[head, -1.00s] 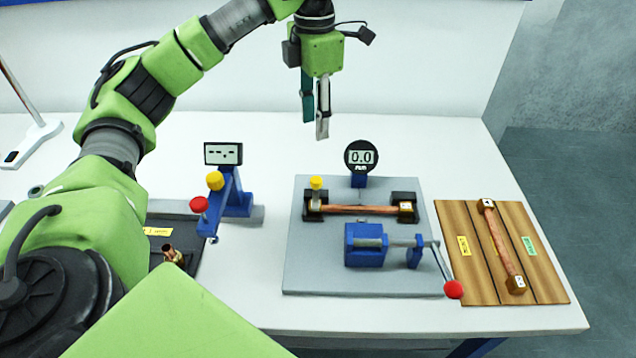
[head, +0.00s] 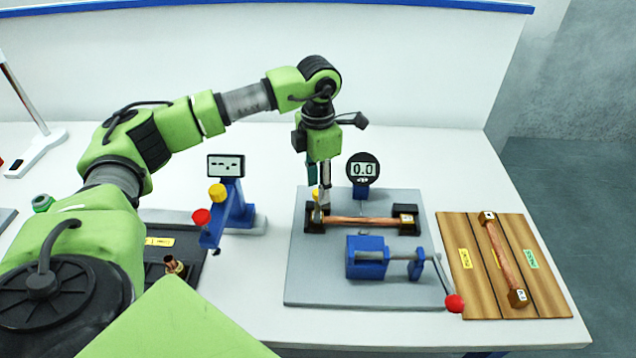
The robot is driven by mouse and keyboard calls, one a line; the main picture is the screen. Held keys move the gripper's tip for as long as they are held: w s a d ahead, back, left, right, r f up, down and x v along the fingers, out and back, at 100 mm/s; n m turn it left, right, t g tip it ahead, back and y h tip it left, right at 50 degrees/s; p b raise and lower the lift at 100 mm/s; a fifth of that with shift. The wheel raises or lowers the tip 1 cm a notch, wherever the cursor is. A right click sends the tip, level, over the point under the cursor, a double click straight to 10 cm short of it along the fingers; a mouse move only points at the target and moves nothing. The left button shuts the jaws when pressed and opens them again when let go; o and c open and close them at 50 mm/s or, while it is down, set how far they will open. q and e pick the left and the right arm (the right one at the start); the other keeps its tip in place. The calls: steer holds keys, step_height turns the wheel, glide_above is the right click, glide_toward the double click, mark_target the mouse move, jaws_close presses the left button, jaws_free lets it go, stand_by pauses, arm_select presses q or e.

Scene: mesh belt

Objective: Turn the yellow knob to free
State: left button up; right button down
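A second yellow knob (head: 217,194) is on the blue stand to the left, clear of the gripper. My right gripper is not in view.
A round gauge (head: 362,169) reading 0.0 stands just right of the gripper. A copper bar (head: 358,221) lies in the fixture, with a blue clamp (head: 366,258) and red-tipped lever (head: 454,304) in front. A wooden board (head: 470,285) holds another bar at right.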

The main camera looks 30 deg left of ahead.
arm_select(q)
steer(key=shift+f, duration=0.5)
jaws_close()
